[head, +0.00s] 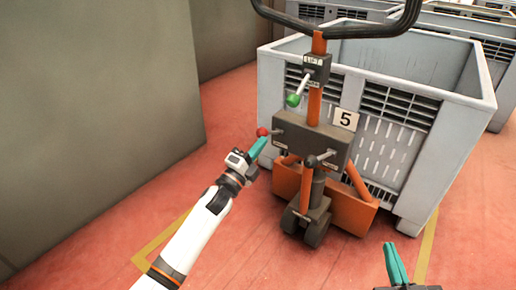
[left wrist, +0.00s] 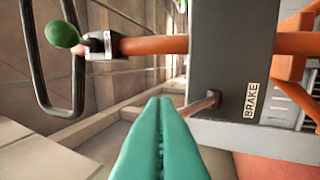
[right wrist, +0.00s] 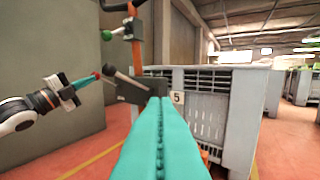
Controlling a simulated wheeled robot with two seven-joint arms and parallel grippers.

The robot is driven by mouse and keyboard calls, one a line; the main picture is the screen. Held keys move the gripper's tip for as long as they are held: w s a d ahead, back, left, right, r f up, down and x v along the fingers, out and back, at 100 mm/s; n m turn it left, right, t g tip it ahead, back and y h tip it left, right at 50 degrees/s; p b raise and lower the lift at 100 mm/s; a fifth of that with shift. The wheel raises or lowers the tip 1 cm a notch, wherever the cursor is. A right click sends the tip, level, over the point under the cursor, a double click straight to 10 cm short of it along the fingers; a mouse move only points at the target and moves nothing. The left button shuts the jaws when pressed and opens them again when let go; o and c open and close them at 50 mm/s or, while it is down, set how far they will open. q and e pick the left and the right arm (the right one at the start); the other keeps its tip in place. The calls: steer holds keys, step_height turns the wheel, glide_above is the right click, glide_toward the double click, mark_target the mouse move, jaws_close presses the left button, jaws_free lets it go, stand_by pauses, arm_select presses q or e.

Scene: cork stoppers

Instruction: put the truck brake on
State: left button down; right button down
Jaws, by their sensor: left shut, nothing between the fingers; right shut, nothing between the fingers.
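The pallet truck (head: 312,138) stands in front of a grey crate. Its brake lever ends in a red knob (head: 262,132), at the left of the dark box on the mast. In the left wrist view the lever's rod (left wrist: 204,105) comes out beside the BRAKE label (left wrist: 251,101); the knob is hidden behind my fingers. My left gripper (head: 257,148) is shut and empty, its tips right at the knob; I cannot tell whether they touch it. My right gripper (head: 394,262) is shut and empty, low at the right, away from the truck.
A lift lever with a green knob (head: 292,100) sits higher on the mast, below the black handle loop (head: 350,32). The grey crate (head: 470,110) stands behind the truck, with more crates beyond. A grey wall (head: 90,120) is at the left. The red floor in front is clear.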

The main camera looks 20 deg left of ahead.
arm_select(q)
steer(key=shift+w+r+g+p, duration=0.1)
steer(key=shift+r+g+p, duration=0.25)
steer(key=shift+p, duration=0.65)
arm_select(e)
steer(key=s+d+f+g+h, duration=0.2)
steer(key=s+f+g, duration=0.1)
steer(key=f+g, duration=0.3)
step_height(320, 180, down, 3)
steer(key=shift+s+r, duration=0.15)
steer(key=shift+r, duration=0.05)
steer(key=shift+d, duration=0.1)
